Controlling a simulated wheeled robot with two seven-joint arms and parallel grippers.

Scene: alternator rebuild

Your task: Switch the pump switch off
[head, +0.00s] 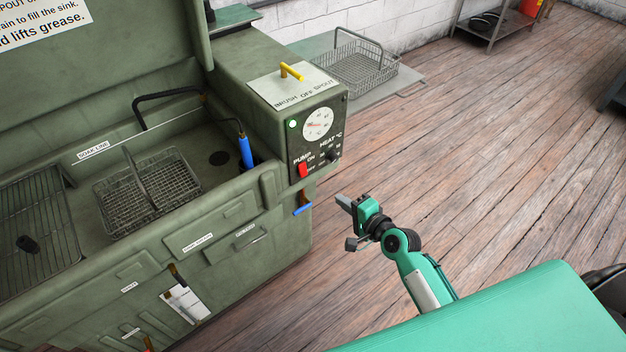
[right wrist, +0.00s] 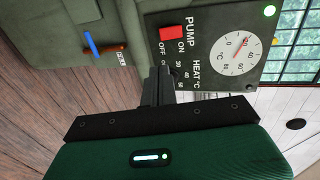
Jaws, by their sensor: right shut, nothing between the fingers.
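The pump switch (head: 302,170) is a red rocker on the dark control panel (head: 325,153) at the washer's right end. ON and OFF labels stand beside it, and a green lamp (head: 292,124) on the panel is lit. The switch also shows in the right wrist view (right wrist: 171,33), near the fingertips in the picture. I cannot tell which side of the rocker is pressed. My right gripper (head: 342,202) is shut and empty, to the right of and below the switch in the head view, apart from it. My left gripper is out of view.
A dial gauge (head: 318,124) and a heat knob (head: 333,154) share the panel. A blue-handled valve (head: 302,209) juts out below it. A yellow lever (head: 291,72) stands on top. A wire basket (head: 355,68) sits behind.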

